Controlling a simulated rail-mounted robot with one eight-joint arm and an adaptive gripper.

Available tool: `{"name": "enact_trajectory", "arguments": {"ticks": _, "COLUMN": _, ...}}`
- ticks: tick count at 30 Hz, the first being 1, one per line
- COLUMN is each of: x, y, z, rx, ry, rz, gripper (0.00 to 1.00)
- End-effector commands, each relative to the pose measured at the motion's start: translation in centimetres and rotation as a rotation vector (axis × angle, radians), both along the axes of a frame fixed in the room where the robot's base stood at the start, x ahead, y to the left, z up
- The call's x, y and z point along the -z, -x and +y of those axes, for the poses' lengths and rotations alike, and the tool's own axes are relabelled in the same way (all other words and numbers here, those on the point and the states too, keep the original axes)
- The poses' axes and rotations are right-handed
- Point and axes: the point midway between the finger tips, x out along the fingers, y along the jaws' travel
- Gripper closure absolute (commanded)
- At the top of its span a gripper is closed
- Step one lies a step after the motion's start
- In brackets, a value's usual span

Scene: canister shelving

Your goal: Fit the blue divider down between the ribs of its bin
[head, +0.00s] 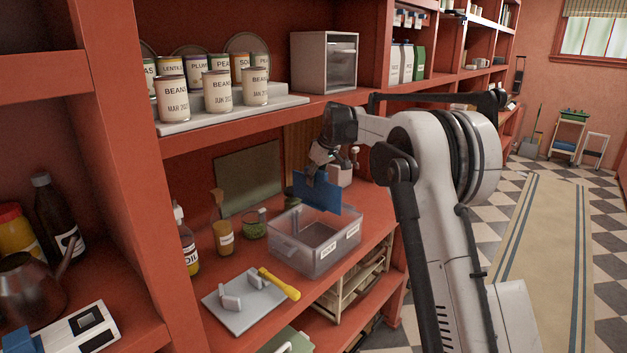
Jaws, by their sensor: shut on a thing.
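The blue divider (317,193) is a flat panel, held tilted above the far part of the clear bin (287,250). My gripper (318,165) is shut on its upper edge. The bin is see-through, with pale labels on its front, and stands on the red counter. The divider's lower edge is near the bin's rim; I cannot tell whether it is inside. The ribs are too small to make out.
A grey board (244,300) with pale blocks and a yellow-handled tool (279,283) lies in front of the bin. A green jar (255,224), an amber bottle (222,232) and an oil bottle (187,247) stand to its left. Shelf cans (217,92) are above.

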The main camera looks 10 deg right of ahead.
Motion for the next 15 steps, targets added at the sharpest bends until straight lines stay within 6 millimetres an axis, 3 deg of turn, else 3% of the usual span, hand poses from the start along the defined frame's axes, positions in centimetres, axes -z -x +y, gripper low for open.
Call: {"name": "enact_trajectory", "arguments": {"ticks": 15, "x": 4.2, "y": 0.0, "z": 0.0, "rx": 0.000, "ry": 0.000, "rz": 0.000, "gripper": 1.00}}
